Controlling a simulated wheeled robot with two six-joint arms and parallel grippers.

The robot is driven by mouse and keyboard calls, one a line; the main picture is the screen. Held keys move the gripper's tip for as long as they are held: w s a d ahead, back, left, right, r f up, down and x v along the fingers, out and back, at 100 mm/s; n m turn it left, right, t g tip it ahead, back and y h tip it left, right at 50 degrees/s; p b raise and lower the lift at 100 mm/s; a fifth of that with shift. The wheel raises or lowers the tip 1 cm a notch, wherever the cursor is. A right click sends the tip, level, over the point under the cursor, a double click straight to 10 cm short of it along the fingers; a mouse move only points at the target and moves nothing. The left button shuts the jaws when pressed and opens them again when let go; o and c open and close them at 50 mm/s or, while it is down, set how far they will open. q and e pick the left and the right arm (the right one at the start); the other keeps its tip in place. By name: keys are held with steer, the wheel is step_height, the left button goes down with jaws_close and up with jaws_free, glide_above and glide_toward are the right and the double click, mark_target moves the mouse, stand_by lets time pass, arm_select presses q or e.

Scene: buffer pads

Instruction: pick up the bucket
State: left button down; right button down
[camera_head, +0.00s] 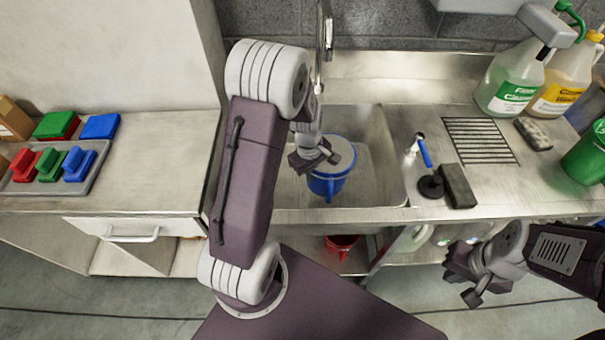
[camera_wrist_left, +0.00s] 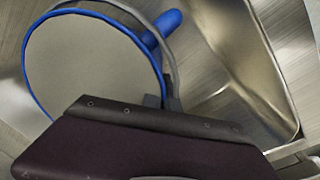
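A blue bucket (camera_head: 327,186) stands in the sink basin, its round opening showing a flat grey-beige surface inside a blue rim. In the left wrist view the bucket (camera_wrist_left: 90,60) fills the upper left. Its thin bail with a blue grip (camera_wrist_left: 163,30) lies at the right side of the rim. My left gripper (camera_head: 316,161) reaches down over the bucket's left rim. In the wrist view its grey fingertips (camera_wrist_left: 162,102) are close to the bail wire; whether they clasp it cannot be told. My right gripper (camera_head: 462,280) is open and empty, low in front of the counter.
The faucet (camera_head: 325,40) rises behind the basin (camera_head: 375,150). A sprayer with blue handle (camera_head: 424,150) and a dark sponge (camera_head: 457,186) lie right of it. Spray bottles (camera_head: 512,80) and a green bucket (camera_head: 585,160) stand further right. A pad tray (camera_head: 55,185) is left; a red bucket (camera_head: 342,246) is below.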

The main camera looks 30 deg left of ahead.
arm_select(q)
steer(key=shift+w+d+r, duration=0.2)
steer(key=shift+d+r, duration=0.3)
steer(key=shift+d, duration=0.25)
steer(key=shift+w+d+r, duration=0.15)
steer(key=shift+d+r, duration=0.4)
steer(key=shift+d, duration=0.2)
steer(key=shift+w+d+r, duration=0.2)
steer(key=shift+d+r, duration=0.3)
steer(key=shift+d, duration=0.25)
steer(key=shift+p, duration=0.3)
stand_by(0.4)
